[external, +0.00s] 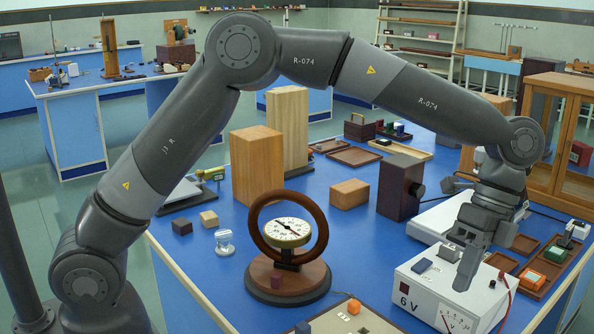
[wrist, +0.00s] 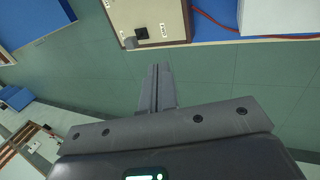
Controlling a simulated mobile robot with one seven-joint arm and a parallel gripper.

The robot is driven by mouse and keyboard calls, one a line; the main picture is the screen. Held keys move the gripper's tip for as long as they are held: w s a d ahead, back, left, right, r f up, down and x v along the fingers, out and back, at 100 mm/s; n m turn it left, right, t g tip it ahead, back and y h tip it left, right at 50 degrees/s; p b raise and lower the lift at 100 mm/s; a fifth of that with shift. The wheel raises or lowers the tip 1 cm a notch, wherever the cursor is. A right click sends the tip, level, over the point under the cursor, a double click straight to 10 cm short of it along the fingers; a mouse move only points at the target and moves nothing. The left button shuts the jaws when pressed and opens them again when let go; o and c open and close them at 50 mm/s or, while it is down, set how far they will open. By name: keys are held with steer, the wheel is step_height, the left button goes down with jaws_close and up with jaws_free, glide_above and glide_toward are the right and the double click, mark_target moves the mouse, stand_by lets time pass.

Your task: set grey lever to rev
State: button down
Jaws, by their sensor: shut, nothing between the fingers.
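My gripper (external: 466,280) is shut and empty, pointing down in front of the white power-supply box (external: 415,291) marked "6V" in the external view. In the wrist view the closed fingers (wrist: 157,80) are just below the edge of a cream box (wrist: 160,14). A small grey lever or knob (wrist: 131,42) sits by that edge, beside a dark square and between small white labels that I cannot read. The fingertips look apart from it, to its lower right. Another grey piece (external: 449,251) stands on the box top in the external view; I cannot tell if it is the same part.
A dial instrument with a brown ring (external: 265,248) stands left of the box. A red lead (external: 508,302) hangs at the box's right, with trays (external: 524,244) beyond. Green floor (wrist: 215,75) lies past the bench edge in the wrist view.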

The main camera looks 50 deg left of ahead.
steer(key=shift+d+f, duration=0.15)
steer(key=x, duration=1)
steer(key=shift+s, duration=2.05)
steer(key=shift+s+t, duration=0.2)
steer(key=shift+t, duration=0.2)
